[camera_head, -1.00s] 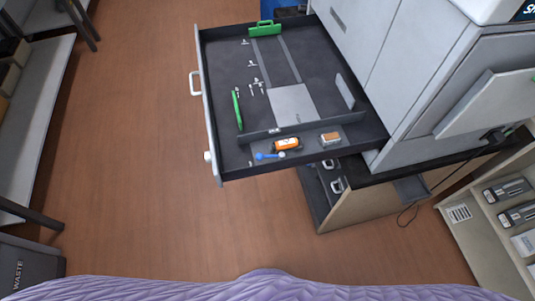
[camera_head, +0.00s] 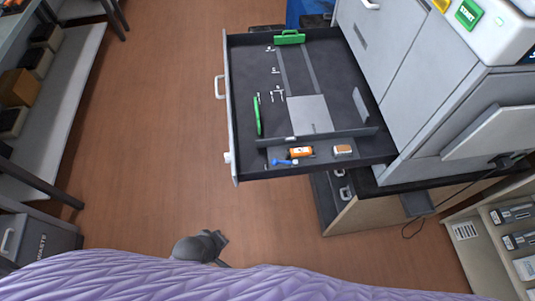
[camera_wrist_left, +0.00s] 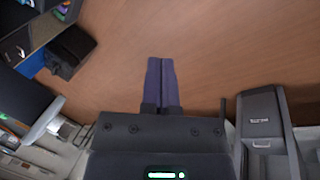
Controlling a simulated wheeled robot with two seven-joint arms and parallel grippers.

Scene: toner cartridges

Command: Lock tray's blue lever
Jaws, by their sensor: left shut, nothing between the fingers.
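The grey tray (camera_head: 245,100) is a drawer pulled out of the printer at upper centre in the head view. Its small blue lever (camera_head: 284,162) sits in the front compartment, beside an orange-and-white piece (camera_head: 300,151). A dark gripper or wrist part, apparently of my left arm (camera_head: 220,239), shows low in the head view, over the floor and well apart from the tray. In the left wrist view my left gripper (camera_wrist_left: 161,82) has its two fingers together with nothing between them. My right gripper is in neither view.
The printer body (camera_head: 440,90) stands right of the tray. A low cabinet (camera_head: 360,205) is under it, and an open shelf (camera_head: 490,235) is at lower right. A shelf (camera_head: 60,110) and a waste bin (camera_head: 40,240) are on the left. The floor between is clear.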

